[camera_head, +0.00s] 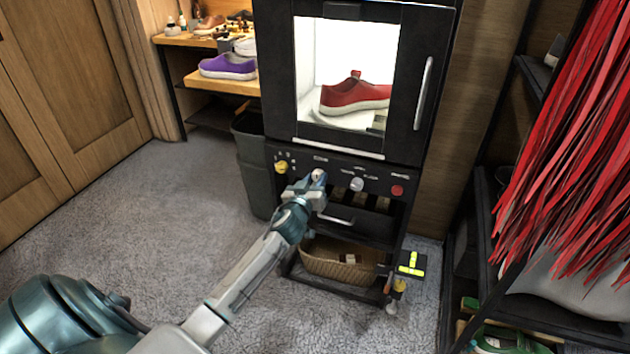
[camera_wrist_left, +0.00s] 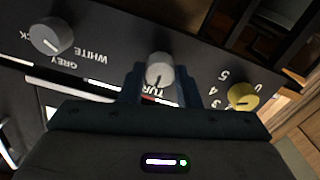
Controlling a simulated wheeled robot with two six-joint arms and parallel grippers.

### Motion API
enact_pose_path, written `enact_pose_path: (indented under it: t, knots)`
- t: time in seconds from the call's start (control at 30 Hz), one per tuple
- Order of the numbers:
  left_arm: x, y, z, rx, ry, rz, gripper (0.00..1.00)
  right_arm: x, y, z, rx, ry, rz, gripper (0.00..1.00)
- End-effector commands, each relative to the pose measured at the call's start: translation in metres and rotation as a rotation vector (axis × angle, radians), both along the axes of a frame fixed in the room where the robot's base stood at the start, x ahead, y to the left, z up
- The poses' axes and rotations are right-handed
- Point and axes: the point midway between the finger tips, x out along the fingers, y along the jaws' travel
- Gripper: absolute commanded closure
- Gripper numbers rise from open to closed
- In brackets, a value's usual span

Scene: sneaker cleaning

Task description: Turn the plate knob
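A silver-white knob (camera_wrist_left: 158,70) sits on the black control panel, above a partly covered label starting "TUR"; in the head view this knob (camera_head: 318,174) is at the tip of my left gripper. My left gripper (camera_head: 314,184) reaches the panel, its two fingers (camera_wrist_left: 160,88) on either side of the knob. Whether the fingers press on the knob or stand slightly apart, I cannot tell. A red sneaker (camera_head: 354,96) rests on a pale support inside the lit cabinet (camera_head: 270,60) above. My right gripper is not in view.
A yellow knob (camera_head: 281,167), a grey knob (camera_head: 357,184) and a red button (camera_head: 397,190) share the panel. A dark bin (camera_head: 252,170) stands left of the cabinet. A wicker basket (camera_head: 340,262) sits below. Red strips (camera_head: 580,140) hang at right. Carpet (camera_head: 130,230) is clear at left.

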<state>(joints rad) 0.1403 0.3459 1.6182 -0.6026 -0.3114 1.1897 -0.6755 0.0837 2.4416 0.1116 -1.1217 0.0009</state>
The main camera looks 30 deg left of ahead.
Motion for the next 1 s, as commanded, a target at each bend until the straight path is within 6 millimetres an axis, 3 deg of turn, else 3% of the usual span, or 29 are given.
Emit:
enact_pose_path:
  t: [0.1,0.47,1.0]
  knots:
    - [-0.0001,0.0000,-0.0001,0.000,0.000,0.000,0.93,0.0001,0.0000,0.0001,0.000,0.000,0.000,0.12]
    - [-0.0003,-0.0001,-0.0001,0.060,0.014,0.000,0.93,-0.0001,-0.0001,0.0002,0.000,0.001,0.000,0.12]
    - [-0.0002,-0.0011,0.0002,0.495,0.120,0.000,0.93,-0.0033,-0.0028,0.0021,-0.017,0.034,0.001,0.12]
